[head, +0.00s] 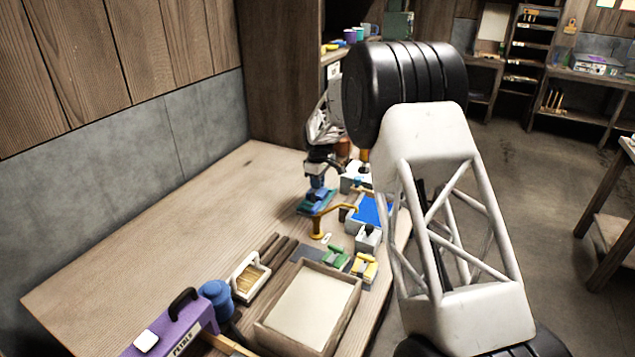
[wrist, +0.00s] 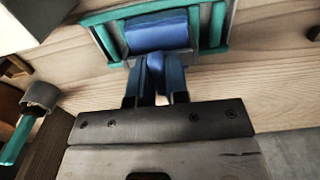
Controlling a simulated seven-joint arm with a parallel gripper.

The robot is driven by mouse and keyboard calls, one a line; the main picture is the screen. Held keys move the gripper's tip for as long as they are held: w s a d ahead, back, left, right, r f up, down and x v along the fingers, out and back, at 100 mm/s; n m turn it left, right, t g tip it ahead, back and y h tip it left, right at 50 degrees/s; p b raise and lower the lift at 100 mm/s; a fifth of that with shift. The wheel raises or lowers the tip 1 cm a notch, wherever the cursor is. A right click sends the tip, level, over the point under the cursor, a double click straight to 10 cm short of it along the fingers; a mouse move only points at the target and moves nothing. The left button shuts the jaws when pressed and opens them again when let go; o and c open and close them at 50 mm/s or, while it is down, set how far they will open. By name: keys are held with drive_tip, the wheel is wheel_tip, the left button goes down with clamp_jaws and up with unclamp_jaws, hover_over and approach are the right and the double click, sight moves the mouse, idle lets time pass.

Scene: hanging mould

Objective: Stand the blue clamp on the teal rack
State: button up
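The blue clamp (head: 318,194) is upright at the teal rack (head: 308,208), beneath my gripper (head: 319,172). In the wrist view, the clamp's wide blue body (wrist: 157,36) lies within the frame of the teal rack (wrist: 213,24). A narrow blue part of the clamp comes back between the two dark fingers of my gripper (wrist: 155,82), which look shut on it. Whether the clamp's base rests on the rack or hovers just over it cannot be told. The fingertips partly hide the clamp's near side.
An orange hooked stand (head: 319,225) is just in front of the rack. A blue-topped box (head: 370,213) is to its right. Green (head: 335,256) and yellow (head: 365,267) clamps sit nearer, behind a wooden tray (head: 309,303). The bench's left side is clear.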

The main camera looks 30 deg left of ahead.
drive_tip(key=o, duration=0.4)
drive_tip(key=shift+r, duration=0.1)
wheel_tip(320, 180, up, 12)
drive_tip(key=shift+r, duration=0.1)
idle(0.6)
idle(0.9)
